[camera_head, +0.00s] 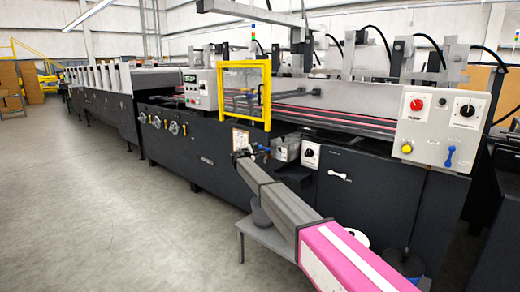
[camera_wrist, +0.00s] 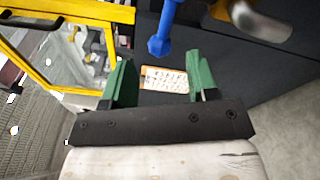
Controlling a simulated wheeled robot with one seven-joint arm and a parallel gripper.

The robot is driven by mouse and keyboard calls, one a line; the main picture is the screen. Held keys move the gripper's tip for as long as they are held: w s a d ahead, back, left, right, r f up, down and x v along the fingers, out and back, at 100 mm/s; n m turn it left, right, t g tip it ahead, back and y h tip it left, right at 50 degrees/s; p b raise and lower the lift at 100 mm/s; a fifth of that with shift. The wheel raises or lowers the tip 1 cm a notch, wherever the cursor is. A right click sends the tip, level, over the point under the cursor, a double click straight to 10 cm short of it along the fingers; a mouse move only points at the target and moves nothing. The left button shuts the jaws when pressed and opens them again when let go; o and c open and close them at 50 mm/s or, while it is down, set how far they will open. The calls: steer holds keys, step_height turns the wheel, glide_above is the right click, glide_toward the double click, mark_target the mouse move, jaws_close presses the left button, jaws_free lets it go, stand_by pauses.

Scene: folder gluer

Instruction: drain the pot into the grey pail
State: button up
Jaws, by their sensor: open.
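My gripper (camera_head: 241,155) is at the machine's dark front, below the yellow guard. In the wrist view its two green fingers (camera_wrist: 160,80) stand apart with nothing between them. A blue lever (camera_wrist: 158,44) with a faceted end hangs just beyond the fingertips, apart from them; its blue also shows in the head view (camera_head: 263,149). A grey metal box (camera_head: 286,149), perhaps the pot, is right of the gripper. A rounded metal part (camera_wrist: 262,20) is at the wrist view's top right. A grey rounded vessel (camera_head: 259,214), probably the pail, is partly hidden behind my arm.
The yellow-framed guard (camera_head: 244,63) stands above the gripper and fills the wrist view's upper left (camera_wrist: 75,12). A label (camera_wrist: 165,80) is on the dark panel. A low grey stand (camera_head: 268,236) and a dark container (camera_head: 405,264) are near my arm. Floor at left is clear.

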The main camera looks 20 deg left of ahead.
mark_target(260, 147)
steer(key=x, duration=0.5)
steer(key=shift+w, duration=0.1)
steer(key=shift+d, duration=0.1)
jaws_close()
